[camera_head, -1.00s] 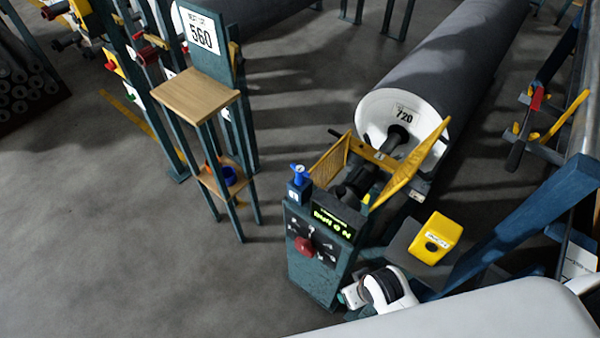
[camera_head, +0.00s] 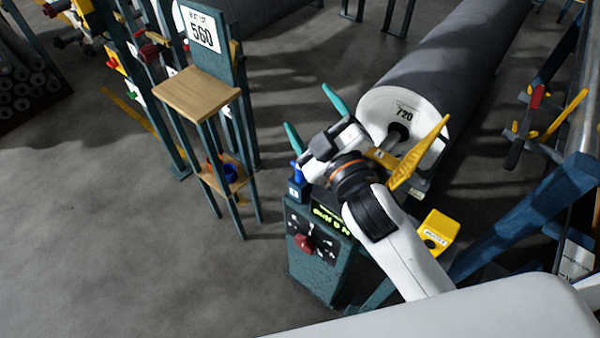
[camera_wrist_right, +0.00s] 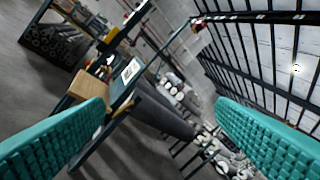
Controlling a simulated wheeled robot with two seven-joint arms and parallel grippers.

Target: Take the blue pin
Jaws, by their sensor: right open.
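The blue pin (camera_head: 297,171) stands upright in a small holder marked with a number, on the top left corner of the teal control post (camera_head: 318,262). Its upper part is close to my right gripper and partly hard to make out. My right gripper (camera_head: 313,118) is above and just right of the pin, with its two teal fingers spread wide and nothing between them. In the right wrist view the same fingers (camera_wrist_right: 160,130) are apart, and the pin is not seen. My left gripper is not in view.
A wooden-topped stand (camera_head: 198,95) with a lower shelf holding a blue ring (camera_head: 229,173) is at the left. A big grey roll (camera_head: 455,65) marked 720 lies behind my right gripper. A yellow box (camera_head: 437,232) is right of the post.

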